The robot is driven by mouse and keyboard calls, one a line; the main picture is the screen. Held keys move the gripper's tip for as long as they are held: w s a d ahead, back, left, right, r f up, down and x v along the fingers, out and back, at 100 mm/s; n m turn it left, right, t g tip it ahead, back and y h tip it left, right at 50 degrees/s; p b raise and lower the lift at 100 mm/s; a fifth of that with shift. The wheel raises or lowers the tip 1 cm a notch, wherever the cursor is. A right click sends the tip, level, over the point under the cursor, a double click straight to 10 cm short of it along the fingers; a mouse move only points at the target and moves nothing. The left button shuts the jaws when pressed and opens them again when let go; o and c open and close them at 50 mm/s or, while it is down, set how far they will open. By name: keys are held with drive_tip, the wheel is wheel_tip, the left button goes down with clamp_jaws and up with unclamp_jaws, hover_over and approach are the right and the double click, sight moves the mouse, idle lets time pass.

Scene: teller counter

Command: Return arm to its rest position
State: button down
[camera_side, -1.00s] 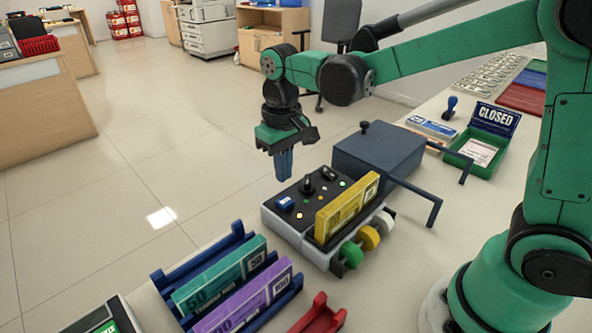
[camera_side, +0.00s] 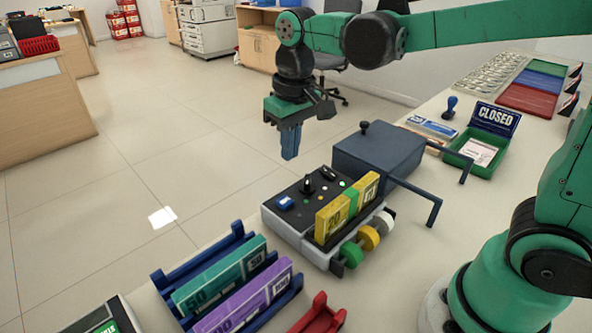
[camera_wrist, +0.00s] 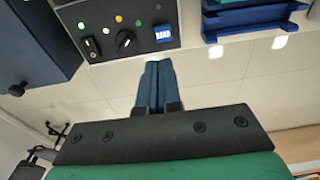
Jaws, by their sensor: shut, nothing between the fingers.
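My gripper (camera_side: 290,156) hangs above and behind the black-topped banding machine (camera_side: 290,205), pointing down, clear of everything. Its blue fingers are together with nothing between them, as the wrist view (camera_wrist: 158,66) also shows. My green arm reaches in from the right at the top of the side view. A yellow bundle of notes (camera_side: 333,218) with a green band around its middle stands upright at the machine's front. In the wrist view the machine's control panel (camera_wrist: 112,30) shows a knob, a switch and a blue button.
A dark blue box with a handle (camera_side: 378,150) stands right of the machine. A blue rack (camera_side: 158,277) at front left holds a teal bundle (camera_side: 220,276) and a purple bundle (camera_side: 245,299). A green tray with a CLOSED sign (camera_side: 482,147) lies farther back. Open air surrounds my gripper.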

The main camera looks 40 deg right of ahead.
drive_tip(key=s+d+f+t, duration=0.1)
drive_tip(key=s+d+t, duration=0.2)
drive_tip(key=s+t, duration=0.3)
drive_tip(key=shift+s+f, duration=0.3)
idle(1.2)
